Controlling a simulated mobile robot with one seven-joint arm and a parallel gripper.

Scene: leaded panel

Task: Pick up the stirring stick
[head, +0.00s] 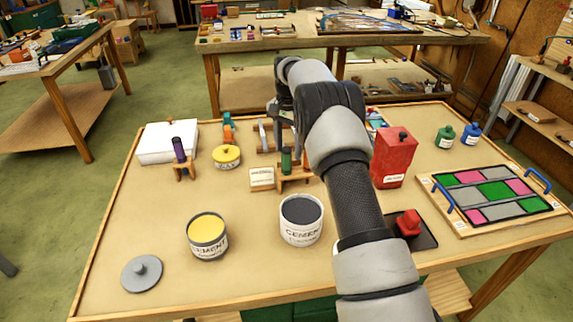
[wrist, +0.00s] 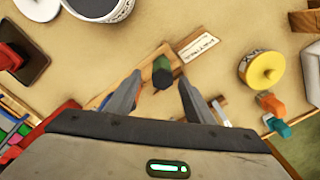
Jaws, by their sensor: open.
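A short upright green piece with a dark top (head: 286,161) stands in a wooden stand (head: 296,179) at the middle of the bench. It also shows in the wrist view (wrist: 162,70); I cannot tell whether it is the stirring stick. A purple upright piece (head: 179,150) stands in another small wooden stand at the left. My gripper (wrist: 160,80) is open and empty, with its fingers pointing down over the stand and the green piece between them in the picture. I see no contact. My arm hides part of the bench behind the stand in the head view.
A dark-filled cement can (head: 302,221) and a yellow-filled one (head: 207,237) stand in front, with a grey lid (head: 142,272). A yellow tin (head: 227,157) is left of the stand. A red canister (head: 394,157) and the leaded panel (head: 490,196) are right.

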